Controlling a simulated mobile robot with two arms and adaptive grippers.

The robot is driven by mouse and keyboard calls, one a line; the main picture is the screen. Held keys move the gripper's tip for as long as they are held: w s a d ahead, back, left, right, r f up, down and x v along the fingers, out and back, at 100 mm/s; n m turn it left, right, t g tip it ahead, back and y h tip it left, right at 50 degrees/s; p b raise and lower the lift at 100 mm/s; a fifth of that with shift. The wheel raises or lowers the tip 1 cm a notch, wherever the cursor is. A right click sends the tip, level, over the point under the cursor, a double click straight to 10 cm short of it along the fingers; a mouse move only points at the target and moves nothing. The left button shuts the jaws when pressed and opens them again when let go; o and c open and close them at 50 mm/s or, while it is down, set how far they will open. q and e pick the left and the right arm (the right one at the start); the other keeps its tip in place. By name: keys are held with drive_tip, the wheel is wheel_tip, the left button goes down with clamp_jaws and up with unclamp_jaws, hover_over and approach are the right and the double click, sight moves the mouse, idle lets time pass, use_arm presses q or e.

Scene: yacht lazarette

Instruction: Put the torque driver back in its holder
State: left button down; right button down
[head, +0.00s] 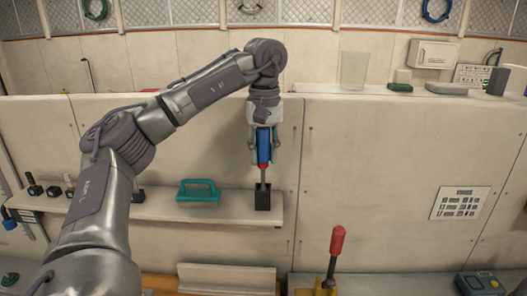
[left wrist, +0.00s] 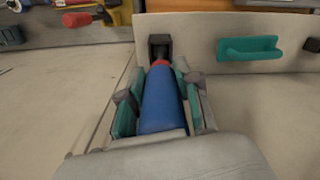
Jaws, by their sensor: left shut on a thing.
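The torque driver (head: 264,147) has a blue handle with a red collar and a grey shaft pointing down. It also shows in the left wrist view (left wrist: 162,105). My left gripper (head: 263,150) is shut around its handle from above. The holder appears to be a small black square block (head: 262,200) near the right end of the shelf; it also shows in the left wrist view (left wrist: 160,46). The shaft reaches down to the block's top, and the tip is hidden there. I cannot tell how deep it sits. My right gripper is not in view.
The shelf (head: 225,210) also carries a teal handled tool (head: 198,190) left of the block and several small black holders at the left. A red-knobbed lever (head: 336,245) stands in front at right.

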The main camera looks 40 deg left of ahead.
use_arm(q)
drive_tip(key=shift+f+b, duration=0.5)
drive_tip(key=shift+f, duration=0.45)
drive_tip(key=c, duration=0.7)
unclamp_jaws()
wheel_tip(320, 180, up, 12)
drive_tip(key=shift+d, duration=0.1)
drive_tip(key=shift+f, duration=0.1)
idle(0.5)
